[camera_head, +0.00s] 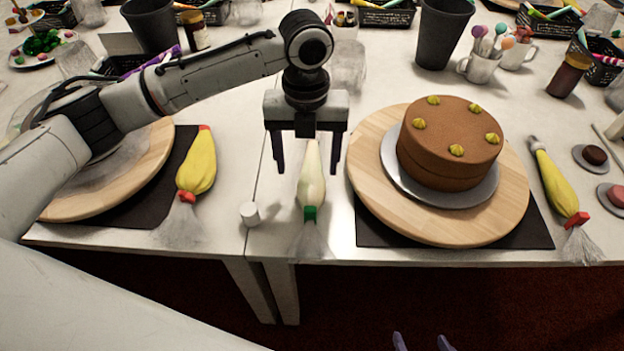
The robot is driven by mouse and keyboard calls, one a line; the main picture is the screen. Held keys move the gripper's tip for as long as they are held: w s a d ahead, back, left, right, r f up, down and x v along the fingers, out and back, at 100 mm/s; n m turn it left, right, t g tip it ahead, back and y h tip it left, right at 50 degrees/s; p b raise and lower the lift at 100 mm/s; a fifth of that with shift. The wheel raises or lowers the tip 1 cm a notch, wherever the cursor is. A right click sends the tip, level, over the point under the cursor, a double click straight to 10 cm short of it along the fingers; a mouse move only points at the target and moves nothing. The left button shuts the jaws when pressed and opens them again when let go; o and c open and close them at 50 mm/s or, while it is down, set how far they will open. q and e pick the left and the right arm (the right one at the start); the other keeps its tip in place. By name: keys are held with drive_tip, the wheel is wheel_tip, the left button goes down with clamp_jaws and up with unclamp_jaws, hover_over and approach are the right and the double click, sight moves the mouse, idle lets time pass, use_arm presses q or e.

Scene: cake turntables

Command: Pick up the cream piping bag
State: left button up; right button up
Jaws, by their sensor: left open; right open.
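The cream piping bag (312,190) lies on the white table, its tip pointing away from me. It has a green band near its clear, flared end, which reaches the table's front edge. My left gripper (307,170) is open above the far half of the bag, with one finger on each side of it in the picture. The bag's far tip is partly hidden behind the gripper. I cannot tell how high the fingers are above the table. My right gripper (422,342) shows only as two spread fingertips at the bottom edge, open and away from the bag.
A chocolate cake (450,140) stands on a wooden turntable (375,190) right of the bag. Yellow piping bags lie at the left (197,165) and right (556,183). A small white cylinder (250,214) is beside the cream bag. Dark cups (443,35) and mugs (480,66) stand behind.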

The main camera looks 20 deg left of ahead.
sight(312, 174)
use_arm(q)
drive_tip(key=f, duration=0.5)
drive_tip(key=shift+w+d+f, duration=0.1)
drive_tip(key=shift+w+d, duration=0.15)
drive_tip(key=shift+w, duration=0.05)
drive_tip(key=shift+c, duration=0.5)
drive_tip(key=c, duration=0.7)
